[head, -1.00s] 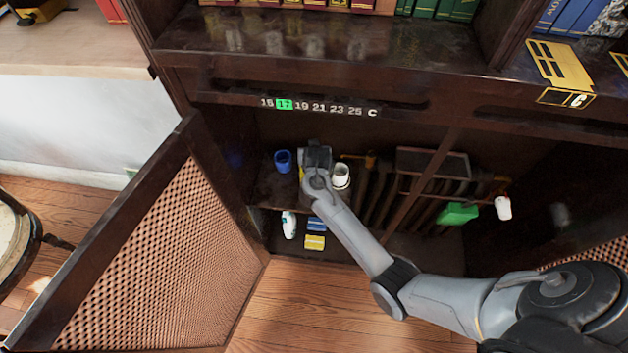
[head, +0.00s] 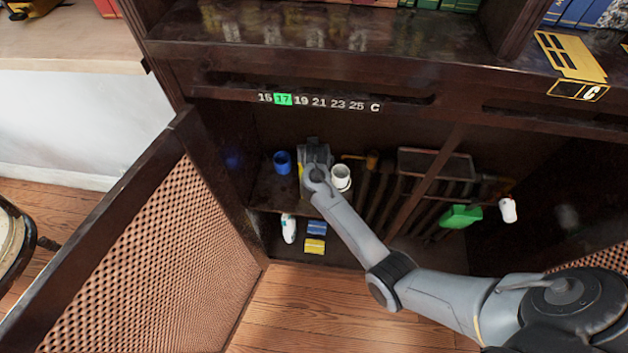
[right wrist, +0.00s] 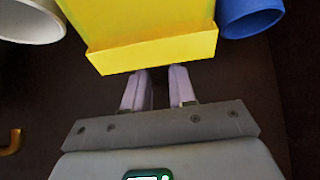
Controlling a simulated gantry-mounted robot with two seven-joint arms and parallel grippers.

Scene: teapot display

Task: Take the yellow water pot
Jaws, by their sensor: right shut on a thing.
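The yellow water pot (right wrist: 150,35) fills the top middle of the right wrist view, a bright yellow body with a flat lower edge. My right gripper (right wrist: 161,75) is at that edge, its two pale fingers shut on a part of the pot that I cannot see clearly. In the head view my right gripper (head: 316,158) is inside the open cabinet, above the shelf, and hides nearly all of the pot. My left gripper is in neither view.
A blue pot (head: 283,162) stands close on the left and a white pot (head: 341,177) close on the right. Below are a white bottle (head: 289,228) and blue and yellow packets (head: 315,245). The open lattice door (head: 150,250) is at left; a central divider (head: 425,185) is at right.

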